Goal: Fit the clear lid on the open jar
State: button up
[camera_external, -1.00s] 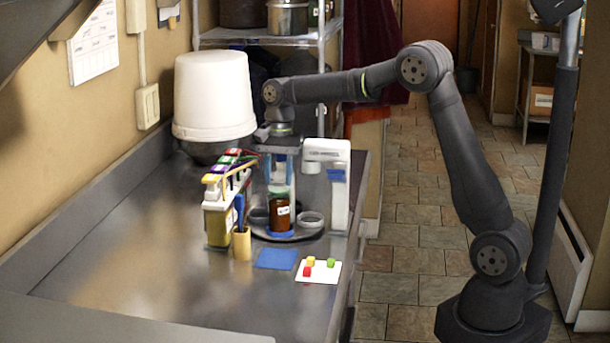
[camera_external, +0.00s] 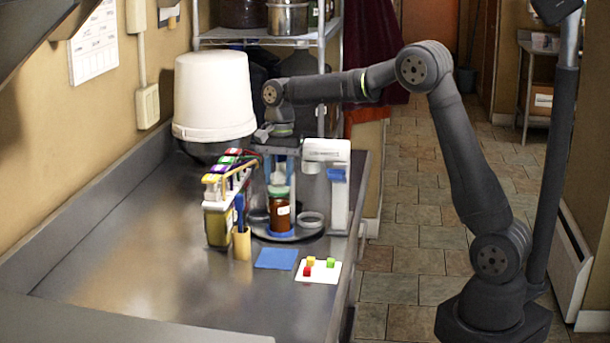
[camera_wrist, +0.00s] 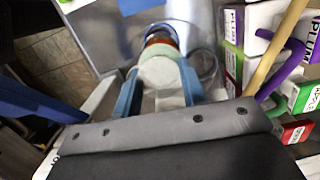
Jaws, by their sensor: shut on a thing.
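I cannot tell whether the lid is fully seated.
Clear rings or dishes (camera_external: 311,219) lie beside the jar. A white device (camera_external: 340,190) stands close on the right. A white bucket (camera_external: 213,95) is behind. The left counter is clear.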

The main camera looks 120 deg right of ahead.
jog(key=shift+a+f, duration=0.15)
jog(key=shift+f, duration=0.75)
dwell(1.8)
jog(key=o, duration=1.6)
jog(key=shift+r, duration=4.2)
grip_shut()
jog(key=shift+f, duration=0.2)
